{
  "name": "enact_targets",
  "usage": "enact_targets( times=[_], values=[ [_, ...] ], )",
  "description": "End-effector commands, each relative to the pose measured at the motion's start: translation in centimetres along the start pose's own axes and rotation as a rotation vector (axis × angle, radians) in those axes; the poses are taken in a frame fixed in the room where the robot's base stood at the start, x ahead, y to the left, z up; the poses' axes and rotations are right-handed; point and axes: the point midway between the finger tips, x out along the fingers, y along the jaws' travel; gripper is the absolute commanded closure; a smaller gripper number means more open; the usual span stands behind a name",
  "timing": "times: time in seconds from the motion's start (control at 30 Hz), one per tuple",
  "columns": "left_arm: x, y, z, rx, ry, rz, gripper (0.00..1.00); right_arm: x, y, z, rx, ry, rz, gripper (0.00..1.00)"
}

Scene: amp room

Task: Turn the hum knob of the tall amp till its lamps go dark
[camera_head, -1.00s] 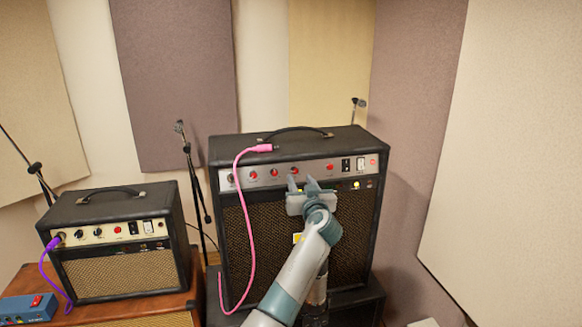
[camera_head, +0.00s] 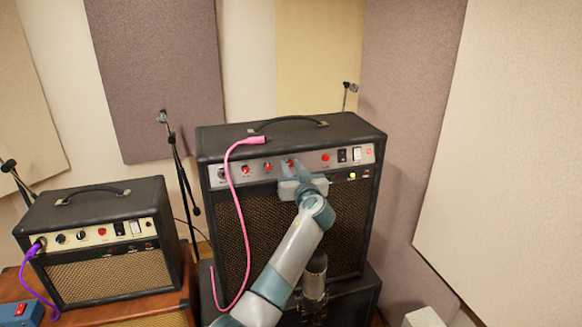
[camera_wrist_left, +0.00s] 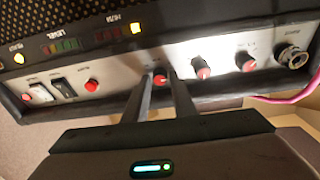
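The tall black amp (camera_head: 325,130) stands on a dark cabinet. Its silver panel (camera_head: 308,162) carries red-capped knobs, switches and a jack; the knob labels are too small to read. My left gripper (camera_head: 297,166) is at the panel. In the left wrist view its fingers (camera_wrist_left: 161,82) stand either side of a red-capped knob (camera_wrist_left: 160,79), apparently apart; contact is unclear. My right gripper is not in view.
A pink cable (camera_head: 240,225) hangs down the amp's front, its plug (camera_head: 257,140) on top. A microphone (camera_head: 315,280) stands in front. A smaller amp (camera_head: 95,195) with a purple cable (camera_head: 38,285) sits left. Stands are behind.

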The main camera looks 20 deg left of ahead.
Motion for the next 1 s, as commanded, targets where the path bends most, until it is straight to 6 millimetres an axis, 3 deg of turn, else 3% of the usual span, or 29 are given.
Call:
enact_targets(
  times=[0.03,0.1,0.37,1.0],
  values=[
    [0.0,-0.01,0.01,0.0,0.0,0.0,0.89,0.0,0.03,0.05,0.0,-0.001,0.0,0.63],
    [0.01,-0.01,0.01,0.0,0.0,0.0,1.0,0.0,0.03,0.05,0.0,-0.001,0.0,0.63],
    [0.02,-0.04,0.04,0.025,-0.001,0.005,1.0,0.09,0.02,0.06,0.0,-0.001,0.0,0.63],
    [0.04,-0.18,-0.04,0.375,-0.013,0.077,1.0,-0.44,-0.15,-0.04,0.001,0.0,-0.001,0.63]
  ],
)
